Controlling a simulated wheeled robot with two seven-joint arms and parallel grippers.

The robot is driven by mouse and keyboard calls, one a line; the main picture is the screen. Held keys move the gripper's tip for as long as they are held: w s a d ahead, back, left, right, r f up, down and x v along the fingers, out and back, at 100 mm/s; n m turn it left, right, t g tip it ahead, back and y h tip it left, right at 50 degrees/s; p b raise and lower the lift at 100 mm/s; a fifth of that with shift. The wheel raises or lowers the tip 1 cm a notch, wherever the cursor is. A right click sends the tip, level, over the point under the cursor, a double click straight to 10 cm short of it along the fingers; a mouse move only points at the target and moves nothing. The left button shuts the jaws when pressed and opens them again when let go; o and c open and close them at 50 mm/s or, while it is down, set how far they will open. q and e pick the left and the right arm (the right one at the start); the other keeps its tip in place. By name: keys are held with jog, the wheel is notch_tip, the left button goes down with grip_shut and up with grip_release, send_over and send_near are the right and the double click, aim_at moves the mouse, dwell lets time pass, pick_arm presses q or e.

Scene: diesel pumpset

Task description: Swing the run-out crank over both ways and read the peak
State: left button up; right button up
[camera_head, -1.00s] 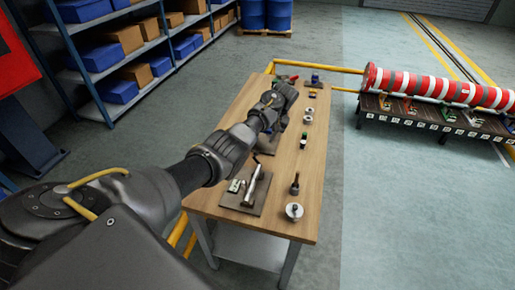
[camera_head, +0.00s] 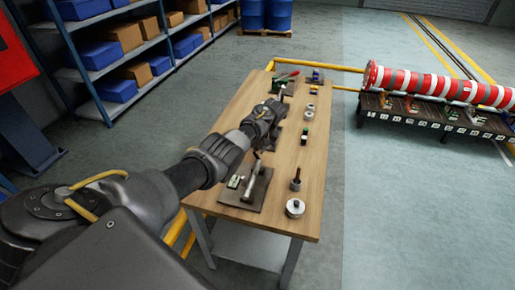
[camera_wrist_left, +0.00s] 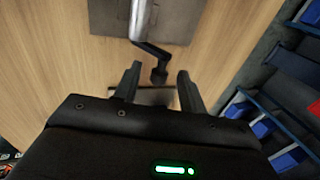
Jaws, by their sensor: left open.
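The run-out crank shows in the left wrist view as a dark cranked arm with a knob (camera_wrist_left: 158,75), on the end of a silver shaft (camera_wrist_left: 140,18). The shaft lies over a grey base plate (camera_wrist_left: 184,22). In the head view the same fixture (camera_head: 254,186) sits at the table's near left, its crank end close to my gripper. My left gripper (camera_wrist_left: 160,84) is open, with the knob between or just beyond its fingertips; contact cannot be told. In the head view my left gripper (camera_head: 268,134) is over the table, its fingers mostly hidden. No readable dial value shows. My right gripper is out of view.
The wooden table (camera_head: 310,168) carries a round silver part (camera_head: 295,208), a dark upright part (camera_head: 295,181) and several small items along its right side. Shelves (camera_head: 125,65) stand at left. A red-and-white striped cylinder (camera_head: 430,84) lies on a rack at right.

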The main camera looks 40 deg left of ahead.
pick_arm(q)
jog(key=shift+c, duration=0.4)
grip_shut()
jog(key=shift+w+d+y+b, duration=0.2)
jog(key=shift+d+y+b, duration=0.2)
jog(key=shift+y+b, duration=0.4)
jog(key=shift+w+d+f+g+y+b, duration=0.15)
jog(key=shift+d+g+y+b, duration=0.5)
jog(key=shift+b, duration=1.15)
jog(key=shift+w+d+r+g+y+b, duration=0.15)
jog(key=shift+d+y+b, duration=0.15)
jog(key=shift+y+b, duration=1.2)
jog(key=shift+w+d+f+g+y+b, duration=0.15)
jog(key=shift+d+g+y+b, duration=0.3)
jog(key=shift+b, duration=1.7)
jog(key=shift+o, duration=0.4)
grip_release()
